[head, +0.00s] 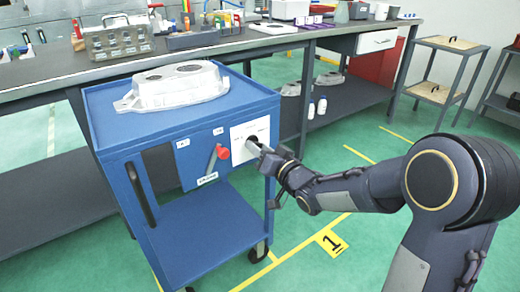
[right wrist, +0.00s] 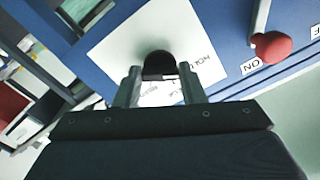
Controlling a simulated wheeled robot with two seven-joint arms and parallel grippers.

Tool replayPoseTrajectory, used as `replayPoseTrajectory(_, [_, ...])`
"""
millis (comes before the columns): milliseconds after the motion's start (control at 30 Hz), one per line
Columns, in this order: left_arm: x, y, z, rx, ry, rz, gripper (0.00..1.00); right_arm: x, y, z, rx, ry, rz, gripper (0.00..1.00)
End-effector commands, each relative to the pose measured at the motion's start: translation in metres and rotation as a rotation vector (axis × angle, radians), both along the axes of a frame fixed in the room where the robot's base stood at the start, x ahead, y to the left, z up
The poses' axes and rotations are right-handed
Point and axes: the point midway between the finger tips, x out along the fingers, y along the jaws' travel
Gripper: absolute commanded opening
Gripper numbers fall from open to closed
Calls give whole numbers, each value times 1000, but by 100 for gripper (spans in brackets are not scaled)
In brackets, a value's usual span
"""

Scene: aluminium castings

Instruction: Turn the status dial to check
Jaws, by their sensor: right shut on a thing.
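The status dial is a dark round knob (right wrist: 158,64) in front of a white label plate (right wrist: 110,62) on the blue cart's panel. In the head view the plate (head: 238,135) is on the right part of the cart's front. My right gripper (right wrist: 159,85) is shut on the dial, one finger on each side of it. In the head view my right gripper (head: 257,146) reaches the plate from the right and covers part of the dial. The plate's lettering is partly hidden and too small to read fully. My left gripper is not in view.
A red-knobbed lever (head: 222,153) stands out from the panel left of the plate. An aluminium casting (head: 172,88) lies on the blue cart's top (head: 110,125). A long workbench (head: 50,68) with tools stands behind.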

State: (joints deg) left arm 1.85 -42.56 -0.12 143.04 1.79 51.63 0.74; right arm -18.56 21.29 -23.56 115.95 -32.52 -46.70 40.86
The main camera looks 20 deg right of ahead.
Motion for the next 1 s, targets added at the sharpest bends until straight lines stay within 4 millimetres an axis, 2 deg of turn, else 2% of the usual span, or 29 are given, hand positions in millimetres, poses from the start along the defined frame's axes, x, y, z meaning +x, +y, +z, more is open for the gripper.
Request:
replayPoseTrajectory(367, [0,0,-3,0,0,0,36,0,-1,-1,91,32,-2,14])
replayPoseTrajectory(1000, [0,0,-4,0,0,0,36,0,0,1,620,225,-2,14])
